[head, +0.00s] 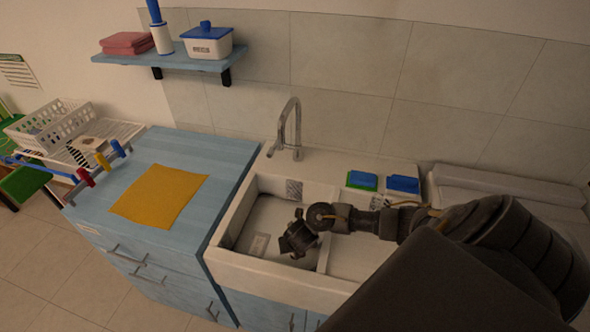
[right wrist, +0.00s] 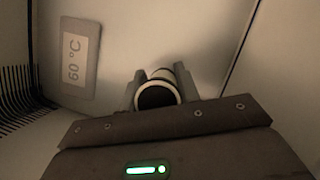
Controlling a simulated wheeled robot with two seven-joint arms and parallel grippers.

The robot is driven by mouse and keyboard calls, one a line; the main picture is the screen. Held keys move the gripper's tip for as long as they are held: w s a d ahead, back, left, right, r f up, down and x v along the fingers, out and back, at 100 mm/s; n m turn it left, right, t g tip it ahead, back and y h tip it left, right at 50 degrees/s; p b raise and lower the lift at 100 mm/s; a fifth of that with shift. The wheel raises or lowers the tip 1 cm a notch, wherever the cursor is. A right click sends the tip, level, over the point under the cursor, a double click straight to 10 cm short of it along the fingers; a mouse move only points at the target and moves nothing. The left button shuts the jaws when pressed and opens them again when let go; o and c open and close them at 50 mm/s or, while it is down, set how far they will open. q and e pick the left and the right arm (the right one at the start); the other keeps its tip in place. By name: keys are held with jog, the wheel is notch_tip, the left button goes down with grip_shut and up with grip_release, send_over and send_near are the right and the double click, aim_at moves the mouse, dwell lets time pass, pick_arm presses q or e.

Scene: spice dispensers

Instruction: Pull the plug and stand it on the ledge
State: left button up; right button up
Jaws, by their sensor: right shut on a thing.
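The plug (right wrist: 158,97) shows in the right wrist view as a short round piece with a dark end and a pale rim. My right gripper (right wrist: 160,88) is shut on it, one finger on each side. In the head view my right gripper (head: 297,240) reaches down into the left basin of the white sink (head: 265,270). It hides the plug there, and I cannot tell whether the plug is clear of the drain. A pale ledge (head: 330,165) runs along the back of the sink, beside the tap. My left gripper is out of view.
The metal tap (head: 291,125) stands behind the basin. A green-and-blue sponge (head: 362,181) and a blue one (head: 403,184) lie right of it. A blue counter (head: 190,150) with a yellow cloth (head: 158,193) is on the left. A 60 °C label (right wrist: 73,60) is inside the basin.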

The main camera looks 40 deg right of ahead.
jog(key=shift+r+p, duration=1.15)
jog(key=shift+r, duration=0.3)
